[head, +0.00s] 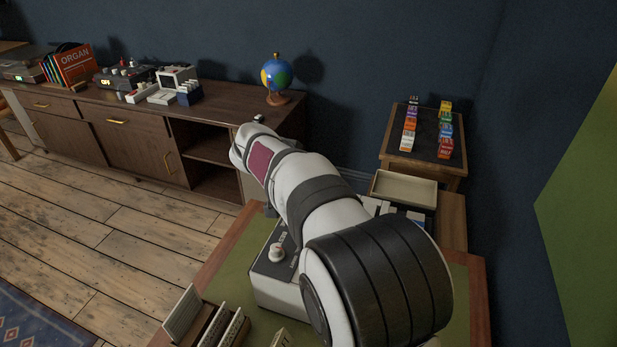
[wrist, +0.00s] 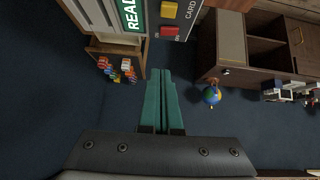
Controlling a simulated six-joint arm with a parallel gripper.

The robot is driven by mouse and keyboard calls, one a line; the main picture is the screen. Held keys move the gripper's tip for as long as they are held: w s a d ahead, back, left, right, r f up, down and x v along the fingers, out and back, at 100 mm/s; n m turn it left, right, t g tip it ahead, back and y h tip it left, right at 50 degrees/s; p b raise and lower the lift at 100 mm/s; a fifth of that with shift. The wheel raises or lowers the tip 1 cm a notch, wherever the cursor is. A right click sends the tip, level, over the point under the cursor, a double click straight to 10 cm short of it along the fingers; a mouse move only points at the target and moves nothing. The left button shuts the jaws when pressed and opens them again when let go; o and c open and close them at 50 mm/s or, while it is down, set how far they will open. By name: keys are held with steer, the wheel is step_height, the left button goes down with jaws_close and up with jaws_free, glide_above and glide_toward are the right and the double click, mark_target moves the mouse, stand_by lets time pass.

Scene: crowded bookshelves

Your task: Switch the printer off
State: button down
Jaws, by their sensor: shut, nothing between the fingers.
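In the wrist view my gripper (wrist: 163,72) has its two teal fingers together and empty. Beyond the fingertips is a dark panel lettered "CARD", with a yellow button (wrist: 169,9) and a red button (wrist: 168,32). The red button is nearer the tips, and I see a gap in the picture between them. A green "READ" label (wrist: 130,14) is beside the panel. In the head view a pale machine (head: 283,290) with a white knob (head: 276,252) stands on the desk, partly behind my arm. I cannot tell which machine is the printer. My fingers are hidden in the head view.
The green-topped desk (head: 232,262) also holds a card rack (head: 215,325). A long wooden cabinet (head: 130,130) with a globe (head: 277,74) and several devices stands behind at left. A small side table (head: 424,142) with coloured boxes is at right. A pale open tray (head: 404,190) is in front of it.

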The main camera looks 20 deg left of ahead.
steer(key=shift+n+h, duration=0.3)
steer(key=shift+h, duration=0.2)
steer(key=w+f, duration=0.2)
steer(key=w+a+f, duration=0.1)
steer(key=w+f, duration=0.2)
steer(key=shift+w+a+f, duration=0.1)
steer(key=shift+w+f, duration=0.15)
steer(key=shift+w, duration=0.1)
steer(key=f, duration=0.3)
steer(key=shift+w+d+f, duration=0.25)
steer(key=shift+d, duration=0.05)
steer(key=shift+f, duration=0.4)
